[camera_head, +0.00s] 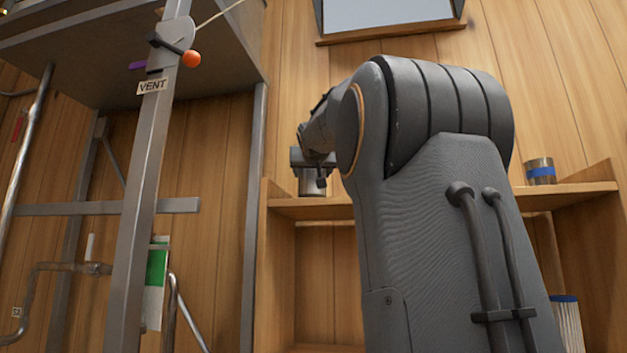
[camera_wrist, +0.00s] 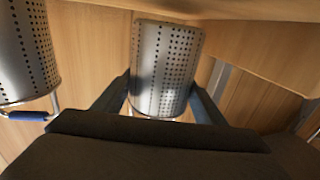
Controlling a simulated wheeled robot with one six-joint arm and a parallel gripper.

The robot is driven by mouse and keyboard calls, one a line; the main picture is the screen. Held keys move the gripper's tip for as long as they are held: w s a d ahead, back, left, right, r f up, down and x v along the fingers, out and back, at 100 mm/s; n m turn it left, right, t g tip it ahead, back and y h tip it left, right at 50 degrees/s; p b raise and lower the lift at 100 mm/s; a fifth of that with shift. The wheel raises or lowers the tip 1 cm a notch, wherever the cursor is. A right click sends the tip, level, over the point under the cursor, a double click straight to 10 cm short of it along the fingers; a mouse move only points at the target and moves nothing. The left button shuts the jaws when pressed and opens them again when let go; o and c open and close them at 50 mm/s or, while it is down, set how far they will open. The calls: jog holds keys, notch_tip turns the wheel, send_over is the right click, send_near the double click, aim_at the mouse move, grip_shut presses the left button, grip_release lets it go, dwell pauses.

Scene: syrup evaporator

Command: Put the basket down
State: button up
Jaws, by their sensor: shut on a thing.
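A perforated metal basket (camera_wrist: 165,62) stands between the two fingers of my gripper (camera_wrist: 160,92) in the wrist view. The fingers are shut on its sides. In the head view, my gripper (camera_head: 312,160) is small and partly hidden behind my arm, and a metallic piece of the basket (camera_head: 311,183) shows just under it, at the left end of the wooden shelf (camera_head: 310,207). I cannot tell whether the basket's base touches the shelf. A second perforated basket (camera_wrist: 25,50) with a blue-gripped handle is at the left of the wrist view, apart from the held one.
A metal frame post with a VENT label (camera_head: 152,86) and an orange-knobbed lever (camera_head: 190,58) stands at left. My arm hides much of the shelf.

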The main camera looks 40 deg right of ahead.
jog(key=shift+f, duration=0.95)
jog(key=shift+f, duration=0.1)
jog(key=o, duration=1.1)
jog(key=b+v, duration=0.5)
jog(key=v, duration=0.7)
